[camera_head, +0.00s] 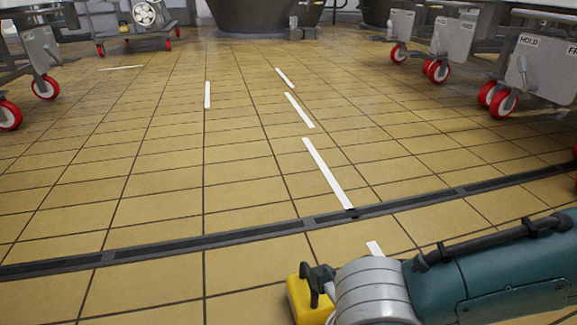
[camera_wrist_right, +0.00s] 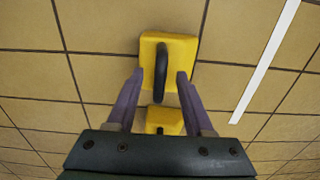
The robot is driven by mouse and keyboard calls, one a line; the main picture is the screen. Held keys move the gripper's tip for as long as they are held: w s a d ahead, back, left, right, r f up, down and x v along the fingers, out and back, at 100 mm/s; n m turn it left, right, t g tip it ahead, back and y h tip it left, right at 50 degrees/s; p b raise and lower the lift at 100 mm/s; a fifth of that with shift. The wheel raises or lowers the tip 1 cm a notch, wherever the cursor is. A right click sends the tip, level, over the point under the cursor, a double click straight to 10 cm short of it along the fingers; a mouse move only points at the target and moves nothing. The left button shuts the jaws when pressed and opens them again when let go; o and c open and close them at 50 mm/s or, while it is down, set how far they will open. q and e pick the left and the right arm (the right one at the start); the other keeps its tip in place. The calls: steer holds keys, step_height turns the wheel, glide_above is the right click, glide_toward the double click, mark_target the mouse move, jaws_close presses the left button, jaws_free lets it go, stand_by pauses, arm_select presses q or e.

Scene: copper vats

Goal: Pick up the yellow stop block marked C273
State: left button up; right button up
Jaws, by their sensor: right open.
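A yellow block (camera_head: 300,293) with a black handle (camera_head: 318,274) sits on the tiled floor at the bottom of the head view, partly hidden by my right wrist. In the right wrist view the yellow block (camera_wrist_right: 180,50) lies ahead of my right gripper (camera_wrist_right: 160,74). Its black arched handle (camera_wrist_right: 161,70) is between the two open fingers, with gaps on both sides. More yellow (camera_wrist_right: 163,118) shows nearer the palm; I cannot tell whether it is part of the same block. No C273 marking is readable. My left gripper is not in view.
A dark floor drain (camera_head: 230,235) crosses the tiles beyond the block. White floor strips (camera_head: 328,174) run away from me. Wheeled stands with red casters (camera_head: 497,98) are at right and left (camera_head: 45,87). A dark vat (camera_head: 265,15) stands far back. The middle floor is clear.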

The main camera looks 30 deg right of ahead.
steer(key=shift+f, duration=0.25)
jaws_close()
stand_by(1.3)
